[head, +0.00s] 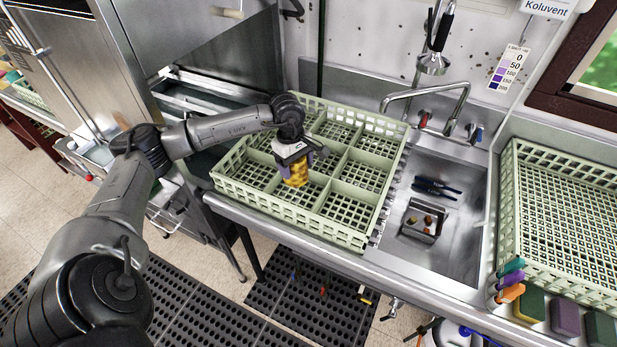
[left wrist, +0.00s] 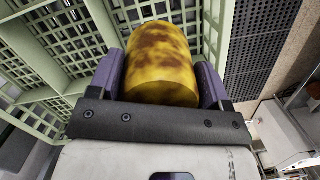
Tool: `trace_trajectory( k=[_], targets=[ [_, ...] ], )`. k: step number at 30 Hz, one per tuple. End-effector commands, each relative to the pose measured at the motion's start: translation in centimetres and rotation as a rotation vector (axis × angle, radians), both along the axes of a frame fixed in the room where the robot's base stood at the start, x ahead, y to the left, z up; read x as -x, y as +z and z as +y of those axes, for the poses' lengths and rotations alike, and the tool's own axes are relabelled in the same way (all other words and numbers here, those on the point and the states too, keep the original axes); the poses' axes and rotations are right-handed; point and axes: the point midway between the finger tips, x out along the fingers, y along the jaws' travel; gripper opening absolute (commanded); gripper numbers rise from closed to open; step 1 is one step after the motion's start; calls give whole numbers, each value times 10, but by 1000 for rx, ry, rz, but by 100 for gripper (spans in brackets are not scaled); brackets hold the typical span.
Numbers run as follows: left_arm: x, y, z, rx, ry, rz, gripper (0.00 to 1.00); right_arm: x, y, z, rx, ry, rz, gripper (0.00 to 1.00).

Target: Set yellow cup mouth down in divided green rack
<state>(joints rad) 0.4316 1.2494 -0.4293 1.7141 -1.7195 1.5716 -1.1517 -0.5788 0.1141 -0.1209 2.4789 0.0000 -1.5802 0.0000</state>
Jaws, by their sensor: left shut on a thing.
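The yellow cup (head: 296,174), mottled with brown, is held in my left gripper (head: 297,160) over the divided green rack (head: 345,236). In the left wrist view the cup (left wrist: 160,62) sits between the two purple finger pads of the gripper (left wrist: 162,85), which is shut on it. The cup is over the middle-front part of the rack, near a divider. I cannot tell whether its lower end touches the rack floor, nor which way its mouth faces. The rack's compartments that show look empty. My right gripper is not in view.
A sink (head: 440,215) with a faucet (head: 430,95) lies right of the rack, with a small metal tray (head: 422,222) in it. Another green rack (head: 565,210) stands at the far right, near sponges (head: 565,318). A steel machine (head: 190,35) stands behind left.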

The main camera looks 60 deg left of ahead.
Motion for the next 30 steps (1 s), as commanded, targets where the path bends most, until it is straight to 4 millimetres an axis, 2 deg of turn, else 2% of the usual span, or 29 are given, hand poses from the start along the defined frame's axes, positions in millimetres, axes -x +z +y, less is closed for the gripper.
trace_trajectory(
  k=[9,17,22,30],
  targets=[
    [1,-46,0,1,4,2,48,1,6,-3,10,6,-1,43],
    [0,-68,0,0,2,1,48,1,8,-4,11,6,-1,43],
    [0,-88,0,1,2,1,48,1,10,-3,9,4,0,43],
    [0,-94,0,0,1,0,48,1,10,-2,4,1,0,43]
  ],
)
